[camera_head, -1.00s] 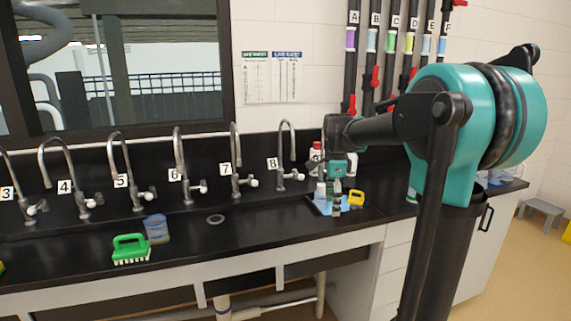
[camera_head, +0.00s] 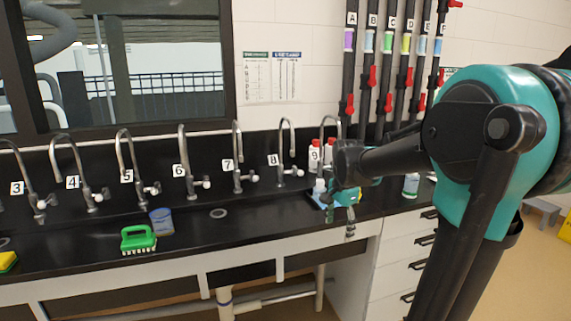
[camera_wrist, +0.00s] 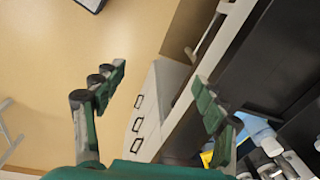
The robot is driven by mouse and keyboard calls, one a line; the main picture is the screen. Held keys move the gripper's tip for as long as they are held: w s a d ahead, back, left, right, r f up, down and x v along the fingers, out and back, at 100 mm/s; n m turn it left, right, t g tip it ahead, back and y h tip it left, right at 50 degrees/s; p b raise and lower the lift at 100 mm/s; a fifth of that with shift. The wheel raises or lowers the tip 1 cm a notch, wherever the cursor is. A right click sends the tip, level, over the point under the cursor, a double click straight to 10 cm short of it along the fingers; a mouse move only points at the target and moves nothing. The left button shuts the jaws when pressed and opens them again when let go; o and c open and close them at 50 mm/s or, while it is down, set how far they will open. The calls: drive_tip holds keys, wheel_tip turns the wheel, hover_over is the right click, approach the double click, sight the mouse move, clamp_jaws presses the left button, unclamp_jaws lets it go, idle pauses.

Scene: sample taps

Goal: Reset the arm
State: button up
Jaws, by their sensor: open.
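My gripper (camera_wrist: 158,82) is open in the wrist view, with its two dark green fingers wide apart and nothing between them. In the head view my gripper (camera_head: 350,224) is small and partly hidden by my own arm. There it shows in front of the right part of the black counter (camera_head: 285,222). The wrist view looks down past the counter edge, with tan floor and drawer fronts behind the fingers.
A blue tray (camera_head: 320,201) with bottles stands near the gripper. Numbered taps line the sink. White drawers (camera_head: 398,262) and tan floor (camera_wrist: 60,45) lie right of the sink.

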drive_tip(key=s+d+f+n+t, duration=0.2)
drive_tip(key=s+f+n+t, duration=0.1)
drive_tip(key=s+f+n, duration=0.9)
drive_tip(key=s+f, duration=0.1)
drive_tip(key=s, duration=0.3)
drive_tip(key=shift+d+f, duration=0.25)
